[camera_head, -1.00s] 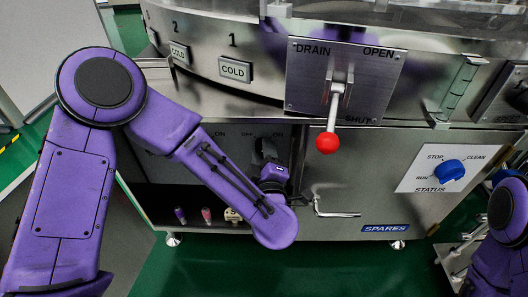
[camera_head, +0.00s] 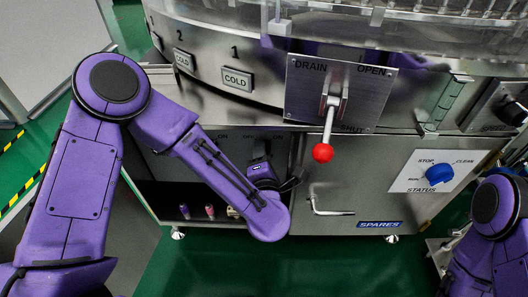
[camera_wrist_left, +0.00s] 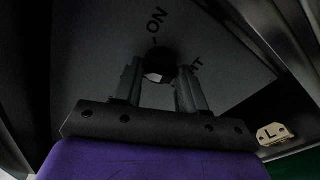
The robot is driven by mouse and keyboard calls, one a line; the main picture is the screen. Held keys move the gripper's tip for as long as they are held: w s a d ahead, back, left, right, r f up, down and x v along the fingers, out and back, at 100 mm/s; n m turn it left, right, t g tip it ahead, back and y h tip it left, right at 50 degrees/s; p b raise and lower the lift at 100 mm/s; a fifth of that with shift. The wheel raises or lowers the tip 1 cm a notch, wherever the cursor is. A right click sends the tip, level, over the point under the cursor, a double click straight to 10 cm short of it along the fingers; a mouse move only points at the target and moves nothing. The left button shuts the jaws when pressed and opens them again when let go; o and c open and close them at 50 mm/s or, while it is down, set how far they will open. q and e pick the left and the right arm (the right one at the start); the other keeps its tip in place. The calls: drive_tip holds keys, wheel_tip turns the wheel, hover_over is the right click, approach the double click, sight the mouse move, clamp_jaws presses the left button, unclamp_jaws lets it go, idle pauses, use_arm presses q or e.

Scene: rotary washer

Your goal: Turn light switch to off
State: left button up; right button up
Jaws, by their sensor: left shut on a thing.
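The light switch is a dark round knob (camera_wrist_left: 158,64) with a pale spot, on a dark panel (camera_wrist_left: 85,60). In the left wrist view an "ON" label sits just above it and letters ending in "HT" show to its right. My left gripper (camera_wrist_left: 160,78) has its two fingers on either side of the knob and is shut on it. In the head view my left gripper (camera_head: 261,160) is at the dark panel under the machine's rim, partly hidden by my forearm. The knob's exact pointing direction is hard to tell. My right arm shows at the lower right; its gripper is not visible.
A drain lever with a red ball (camera_head: 322,153) hangs right of my left gripper. A door handle (camera_head: 328,208) and a blue status knob (camera_head: 439,174) are farther right. Small objects (camera_head: 210,211) stand on the low shelf (camera_head: 170,190) behind my left forearm.

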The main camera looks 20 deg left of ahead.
use_arm(q)
drive_tip(key=shift+n+h, duration=0.6)
drive_tip(key=shift+n, duration=2.4)
use_arm(e)
drive_tip(key=shift+w, duration=0.15)
use_arm(q)
drive_tip(key=o, duration=1.1)
drive_tip(key=shift+c, duration=0.2)
drive_tip(key=shift+s, duration=0.1)
use_arm(e)
drive_tip(key=shift+r, duration=0.1)
use_arm(q)
drive_tip(key=p+v, duration=0.2)
drive_tip(key=v, duration=0.8)
drive_tip(key=shift+s+p, duration=0.2)
drive_tip(key=shift+p, duration=0.1)
use_arm(e)
drive_tip(key=shift+w+d+r+m+t+h, duration=0.15)
drive_tip(key=shift+w+r+m+t+h, duration=0.15)
drive_tip(key=shift+w+r+m+t, duration=0.35)
drive_tip(key=shift+w+d+r+m+t+h, duration=0.1)
drive_tip(key=shift+w+r+m+t+h, duration=0.2)
drive_tip(key=shift+w+r+m+t, duration=0.3)
